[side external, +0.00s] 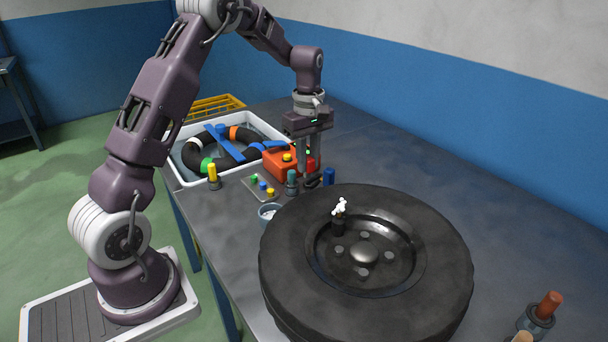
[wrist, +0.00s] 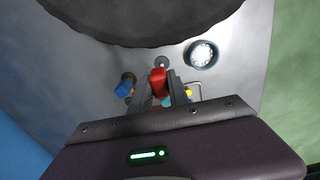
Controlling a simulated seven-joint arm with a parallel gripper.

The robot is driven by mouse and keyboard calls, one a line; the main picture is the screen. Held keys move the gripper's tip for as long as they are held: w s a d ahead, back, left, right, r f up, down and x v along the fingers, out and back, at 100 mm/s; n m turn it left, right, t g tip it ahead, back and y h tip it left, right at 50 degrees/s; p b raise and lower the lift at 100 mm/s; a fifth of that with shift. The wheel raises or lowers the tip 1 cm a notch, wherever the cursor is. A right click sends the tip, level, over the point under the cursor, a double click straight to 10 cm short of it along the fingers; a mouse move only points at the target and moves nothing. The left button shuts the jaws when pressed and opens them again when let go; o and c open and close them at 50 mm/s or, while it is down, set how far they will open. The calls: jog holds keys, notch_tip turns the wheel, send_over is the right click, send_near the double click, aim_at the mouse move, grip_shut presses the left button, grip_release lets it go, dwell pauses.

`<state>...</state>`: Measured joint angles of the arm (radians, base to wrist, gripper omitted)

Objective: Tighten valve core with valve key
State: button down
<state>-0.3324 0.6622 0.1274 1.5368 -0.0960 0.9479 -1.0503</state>
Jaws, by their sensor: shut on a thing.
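My gripper (side external: 311,172) points down over the table behind the wheel. It is shut on a red-handled tool (side external: 310,164), probably the valve key. In the wrist view the red handle (wrist: 158,82) sits between my two fingers (wrist: 163,92). The tool's lower end is hidden, and I cannot tell whether it is clear of its dark holder. The black wheel (side external: 285,250) lies flat on the table. A white piece (side external: 339,207) sits atop a dark stem (side external: 338,228) on its rim, apart from my gripper. The valve core itself is too small to make out.
Blue (side external: 329,176), teal (side external: 291,178) and yellow (side external: 212,172) upright pieces stand near my gripper. An orange box (side external: 278,164), a cup (side external: 268,212) and a white tray (side external: 176,170) are also close.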

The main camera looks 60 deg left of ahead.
jog(key=s+d+r+m, duration=0.2)
jog(key=d+r, duration=0.2)
jog(key=d, duration=0.4)
jog(key=s+d+r+m, duration=0.2)
jog(key=d+r, duration=0.2)
jog(key=d, duration=0.4)
send_over(339, 212)
jog(key=shift+f, duration=2.05)
jog(key=shift+f, duration=1.7)
